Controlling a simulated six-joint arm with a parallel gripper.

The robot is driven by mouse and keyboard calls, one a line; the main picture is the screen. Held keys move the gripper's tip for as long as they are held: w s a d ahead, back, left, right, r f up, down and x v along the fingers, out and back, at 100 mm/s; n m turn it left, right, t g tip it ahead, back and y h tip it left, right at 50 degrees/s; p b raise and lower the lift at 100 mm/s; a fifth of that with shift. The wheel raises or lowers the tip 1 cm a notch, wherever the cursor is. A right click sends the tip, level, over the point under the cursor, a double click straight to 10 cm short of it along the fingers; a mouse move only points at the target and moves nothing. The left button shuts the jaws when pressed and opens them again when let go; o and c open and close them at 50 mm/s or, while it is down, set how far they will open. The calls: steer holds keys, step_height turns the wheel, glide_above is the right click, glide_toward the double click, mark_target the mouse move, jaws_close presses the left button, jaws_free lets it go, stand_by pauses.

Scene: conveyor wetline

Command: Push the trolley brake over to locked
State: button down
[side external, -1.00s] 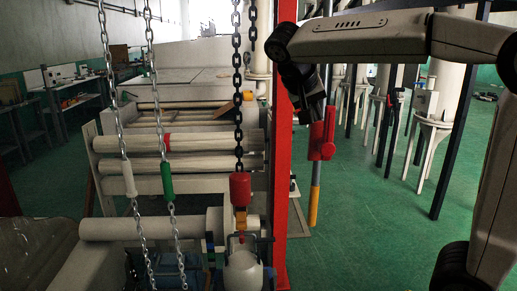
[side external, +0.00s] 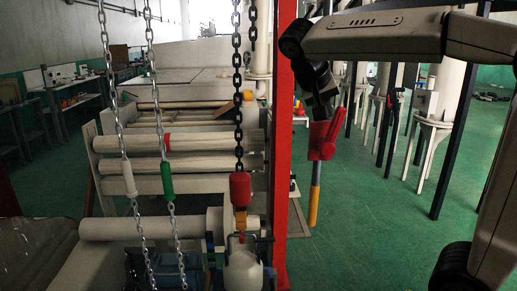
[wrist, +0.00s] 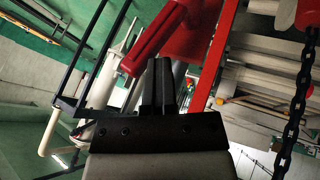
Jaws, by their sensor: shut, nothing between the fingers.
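A red brake lever (side external: 334,132) stands on a red housing (side external: 316,143) at the top of a grey and yellow pole (side external: 314,195), right of the red post. The lever's top leans to the right. My gripper (side external: 322,108) is shut and empty, pointing down right at the top of the housing, left of the lever. In the wrist view the lever (wrist: 155,35) and the housing (wrist: 203,36) lie just beyond my closed fingertips (wrist: 164,62). I cannot tell whether the fingers touch the lever.
A red upright post (side external: 280,150) stands close on the left. A dark chain with a red grip (side external: 240,186) and two lighter chains hang further left, before the rollers (side external: 180,143). Green floor (side external: 375,230) is clear to the right.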

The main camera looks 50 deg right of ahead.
mark_target(340, 107)
steer(key=shift+s+d+f, duration=0.1)
steer(key=shift+s+d, duration=1.05)
steer(key=s+d+f+t+y, duration=0.1)
steer(key=s+d+f, duration=0.2)
steer(key=s+d, duration=0.1)
steer(key=shift+f, duration=0.4)
steer(key=shift+w+a+r, duration=0.1)
steer(key=shift+w, duration=0.05)
